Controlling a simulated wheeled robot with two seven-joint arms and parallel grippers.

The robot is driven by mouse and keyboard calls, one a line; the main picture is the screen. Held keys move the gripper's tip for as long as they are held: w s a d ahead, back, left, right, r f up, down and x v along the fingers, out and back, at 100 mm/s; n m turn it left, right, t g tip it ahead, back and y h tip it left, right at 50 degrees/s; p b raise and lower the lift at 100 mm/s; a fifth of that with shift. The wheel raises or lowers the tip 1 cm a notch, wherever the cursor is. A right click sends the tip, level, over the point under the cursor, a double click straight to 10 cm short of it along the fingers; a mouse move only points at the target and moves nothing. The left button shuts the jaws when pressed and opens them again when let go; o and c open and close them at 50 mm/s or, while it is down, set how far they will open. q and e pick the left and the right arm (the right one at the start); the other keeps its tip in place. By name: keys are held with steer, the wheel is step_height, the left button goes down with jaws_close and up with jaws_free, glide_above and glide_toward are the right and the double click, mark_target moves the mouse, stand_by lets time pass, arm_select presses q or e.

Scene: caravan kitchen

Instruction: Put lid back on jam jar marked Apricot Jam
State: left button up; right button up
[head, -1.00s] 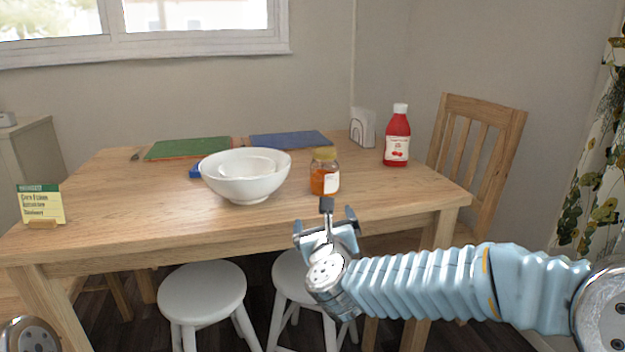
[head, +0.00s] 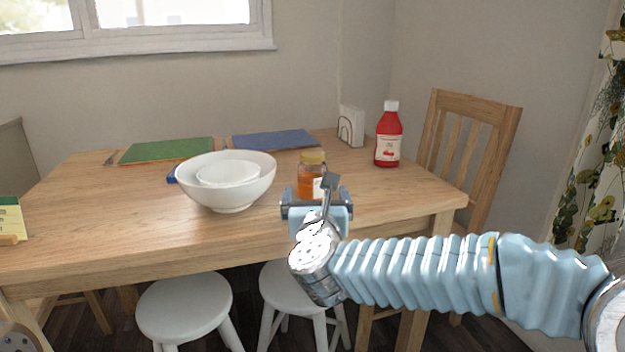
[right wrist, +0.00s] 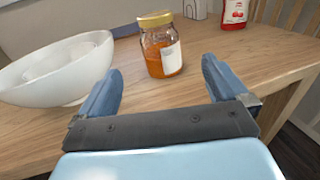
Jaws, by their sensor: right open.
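A glass jar of orange jam (head: 306,180) stands upright on the wooden table near its front edge, right of the white bowls. It also shows in the right wrist view (right wrist: 155,58), with a pale label whose writing I cannot read. A gold-yellow lid (right wrist: 155,19) sits at the top of the jar; I cannot tell whether it is screwed down. My right gripper (head: 316,200) is open and empty in front of the jar, its fingers pointing toward it. In the right wrist view the jar lies beyond and between the two fingertips, apart from them. My left gripper is not in view.
Nested white bowls (head: 226,194) stand left of the jar. A red bottle (head: 388,140) and a napkin holder (head: 350,126) stand behind to the right. Green (head: 168,150) and blue (head: 275,140) mats lie at the back. Stools and a chair (head: 478,140) surround the table (head: 100,215).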

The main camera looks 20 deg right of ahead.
mark_target(314, 176)
steer(key=p+x, duration=0.1)
steer(key=x, duration=0.7)
steer(key=shift+w, duration=0.25)
steer(key=p+x, duration=0.2)
steer(key=x, duration=0.3)
steer(key=shift+w, duration=0.15)
steer(key=c, duration=1.2)
steer(key=shift+r, duration=0.1)
steer(key=shift+c, duration=0.4)
steer(key=shift+r, duration=0.1)
